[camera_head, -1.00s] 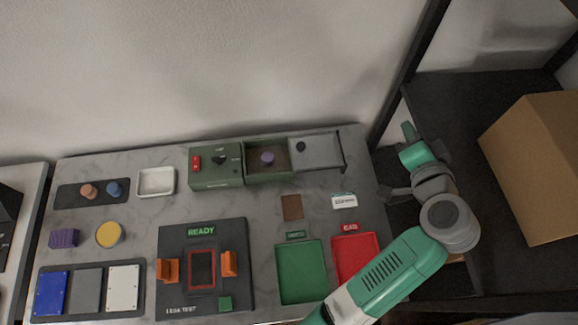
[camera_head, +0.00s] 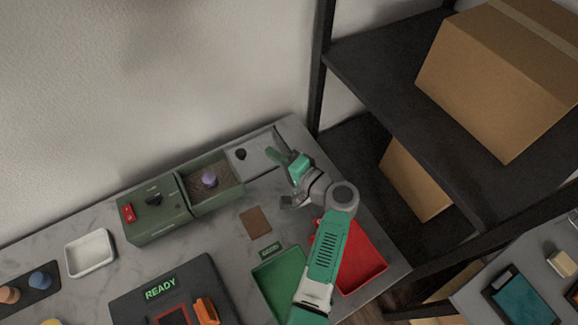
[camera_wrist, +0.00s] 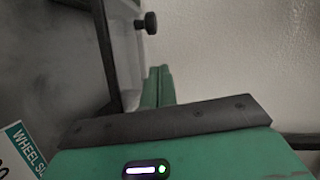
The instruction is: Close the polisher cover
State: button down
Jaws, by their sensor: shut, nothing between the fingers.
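The polisher is a green box (camera_head: 155,222) with a red switch and a black dial, joined to an open bay (camera_head: 218,200) in the head view. A purple knobbed piece (camera_head: 209,177) sits in the bay. The grey cover (camera_head: 257,144) is slid out to the right of the bay, leaving it uncovered. Its black knob (camera_head: 240,154) stands up; the knob also shows in the wrist view (camera_wrist: 147,22). My gripper (camera_head: 273,154) is shut and empty, over the cover's right part, to the right of the knob. Its green fingers (camera_wrist: 158,78) are together in the wrist view, apart from the knob.
A brown pad (camera_head: 255,222), a green tray (camera_head: 262,284) and a red tray (camera_head: 370,262) lie in front of the polisher. A white label card (camera_wrist: 22,152) shows in the wrist view. A dark shelf post (camera_head: 319,70) rises behind the bench's right end.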

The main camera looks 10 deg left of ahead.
aim_at(258, 163)
jog(key=shift+s+a+f, duration=0.15)
jog(key=shift+a+f, duration=0.05)
jog(key=shift+a, duration=1)
jog(key=shift+s+a+f, duration=0.15)
jog(key=shift+a, duration=1)
